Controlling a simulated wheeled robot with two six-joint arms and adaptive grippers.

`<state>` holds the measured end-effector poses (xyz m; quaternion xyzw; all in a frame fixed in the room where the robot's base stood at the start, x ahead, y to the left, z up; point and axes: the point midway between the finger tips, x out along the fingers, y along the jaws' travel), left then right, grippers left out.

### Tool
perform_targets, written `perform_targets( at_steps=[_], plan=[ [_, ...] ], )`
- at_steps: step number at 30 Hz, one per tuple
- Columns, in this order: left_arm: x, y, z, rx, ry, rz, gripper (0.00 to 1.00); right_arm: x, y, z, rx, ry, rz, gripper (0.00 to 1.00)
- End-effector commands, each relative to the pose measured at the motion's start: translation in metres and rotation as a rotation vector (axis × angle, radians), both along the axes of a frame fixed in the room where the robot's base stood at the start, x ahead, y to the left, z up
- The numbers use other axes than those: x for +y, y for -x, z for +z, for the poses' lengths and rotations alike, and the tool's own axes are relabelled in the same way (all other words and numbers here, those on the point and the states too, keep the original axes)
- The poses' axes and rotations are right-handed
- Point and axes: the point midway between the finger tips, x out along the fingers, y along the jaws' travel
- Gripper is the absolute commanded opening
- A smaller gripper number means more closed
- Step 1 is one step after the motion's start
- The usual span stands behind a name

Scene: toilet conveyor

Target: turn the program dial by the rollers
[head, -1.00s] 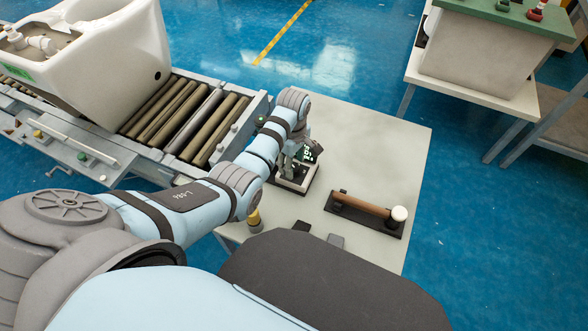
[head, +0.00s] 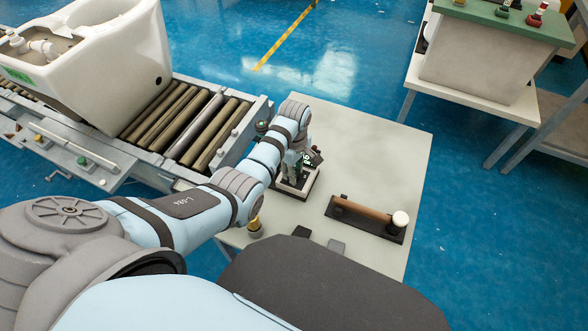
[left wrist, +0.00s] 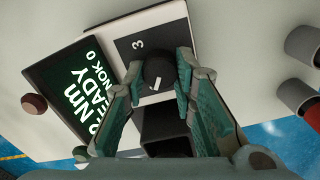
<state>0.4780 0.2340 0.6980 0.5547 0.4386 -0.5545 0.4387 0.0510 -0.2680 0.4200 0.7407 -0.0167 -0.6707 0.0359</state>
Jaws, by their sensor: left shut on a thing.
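The program dial (left wrist: 158,72) is a black round knob with a white pointer mark, on a dark plate with a "3" printed beside it. My left gripper (left wrist: 165,88) has its two teal-padded fingers on either side of the knob and is shut on it. In the head view my left gripper (head: 296,168) is over a small unit on the grey table, and the dial is hidden there. My right gripper is not in view.
The conveyor rollers (head: 178,122) lie left of the table (head: 385,155), with a white toilet (head: 115,70) on them. A black holder with a brown-handled tool (head: 365,210) lies right of the unit.

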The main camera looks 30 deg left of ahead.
Motion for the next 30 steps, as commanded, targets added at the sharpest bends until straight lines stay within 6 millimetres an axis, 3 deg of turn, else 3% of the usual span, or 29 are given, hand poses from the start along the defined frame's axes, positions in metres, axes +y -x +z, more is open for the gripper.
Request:
perform_targets(
  at_steps=[11, 30],
  plan=[
    [0.0, -0.001, 0.003, 0.002, 0.0, -0.211, 0.0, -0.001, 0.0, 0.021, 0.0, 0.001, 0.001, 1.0],
    [-0.002, -0.003, 0.002, 0.001, 0.0, -0.815, 0.0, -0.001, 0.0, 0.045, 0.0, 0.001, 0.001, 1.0]
  ],
)
